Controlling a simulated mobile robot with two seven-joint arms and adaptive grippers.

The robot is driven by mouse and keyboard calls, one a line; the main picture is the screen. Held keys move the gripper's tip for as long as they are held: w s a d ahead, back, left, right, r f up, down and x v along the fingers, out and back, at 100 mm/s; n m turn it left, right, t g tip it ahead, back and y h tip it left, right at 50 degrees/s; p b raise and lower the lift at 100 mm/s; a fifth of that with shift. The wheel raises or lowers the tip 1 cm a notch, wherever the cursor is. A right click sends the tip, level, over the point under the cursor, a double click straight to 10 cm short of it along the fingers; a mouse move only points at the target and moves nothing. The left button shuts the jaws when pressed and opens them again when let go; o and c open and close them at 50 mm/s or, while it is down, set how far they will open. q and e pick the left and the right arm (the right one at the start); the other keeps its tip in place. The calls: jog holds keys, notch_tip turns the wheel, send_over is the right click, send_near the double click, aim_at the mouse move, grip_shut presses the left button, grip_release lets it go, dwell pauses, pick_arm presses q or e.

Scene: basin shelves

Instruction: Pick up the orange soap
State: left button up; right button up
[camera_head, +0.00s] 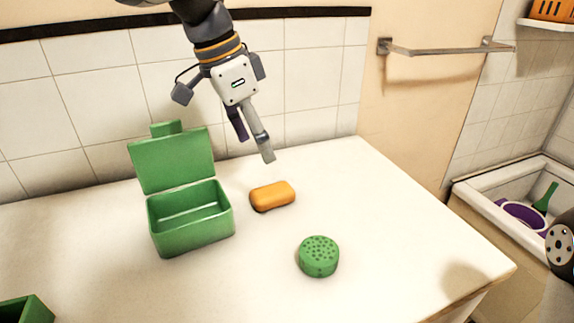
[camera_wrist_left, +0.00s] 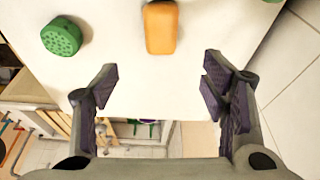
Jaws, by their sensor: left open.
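The orange soap (camera_head: 272,196) lies flat on the white counter, between the open green box and a round green object. It also shows at the top middle of the left wrist view (camera_wrist_left: 160,28). My left gripper (camera_head: 256,150) hangs above the counter, above and behind the soap in the head view. Its fingers are open and empty, apart from the soap; in the left wrist view the open fingers (camera_wrist_left: 160,88) frame a gap with the soap beyond it. My right gripper's fingers are not in view; only a bit of my right arm shows at the right edge.
A green box (camera_head: 190,240) with its lid raised stands left of the soap. A round green object with dots (camera_head: 319,257) sits in front of it. A towel bar (camera_head: 440,49) is on the wall. A basin (camera_head: 500,200) stands at the right, past the counter's edge.

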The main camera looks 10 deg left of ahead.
aim_at(271, 190)
pick_arm(q)
jog(key=x, duration=0.7)
jog(key=a+x, duration=0.1)
jog(key=x, duration=0.3)
jog(key=shift+s+f+b, duration=0.25)
jog(key=shift+f+b, duration=0.05)
jog(key=shift+f, duration=0.1)
jog(key=c, duration=1.3)
